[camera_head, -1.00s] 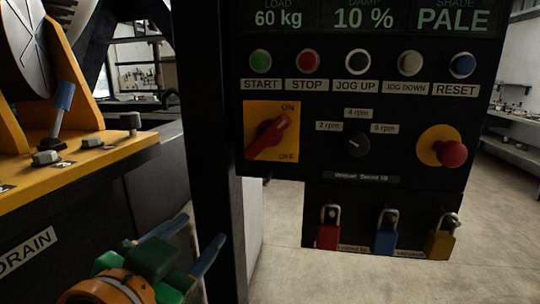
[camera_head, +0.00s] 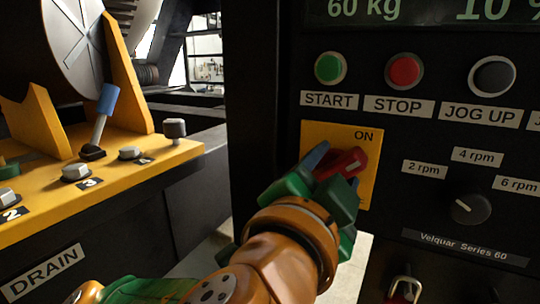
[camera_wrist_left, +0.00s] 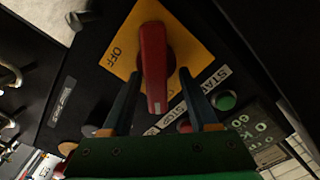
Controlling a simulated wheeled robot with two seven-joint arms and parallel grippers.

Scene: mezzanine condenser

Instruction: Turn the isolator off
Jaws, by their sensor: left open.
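The isolator is a red rotary handle (camera_head: 345,163) on a yellow plate (camera_head: 318,134) on the black control panel. Its marked end points up and right, toward the ON label. The OFF label is hidden in the head view but shows in the left wrist view. My left gripper (camera_head: 334,170) is at the handle, with its blue-grey fingers open. In the left wrist view, the red handle (camera_wrist_left: 153,60) lies between the two fingers, with a visible gap on each side. My right gripper is in neither view.
START (camera_head: 330,69), STOP (camera_head: 404,70) and JOG UP (camera_head: 491,76) buttons sit above the isolator. A speed knob (camera_head: 470,208) is to its right. A red padlock (camera_head: 404,289) hangs below. A yellow machine bed with a blue-handled lever (camera_head: 104,105) stands at left.

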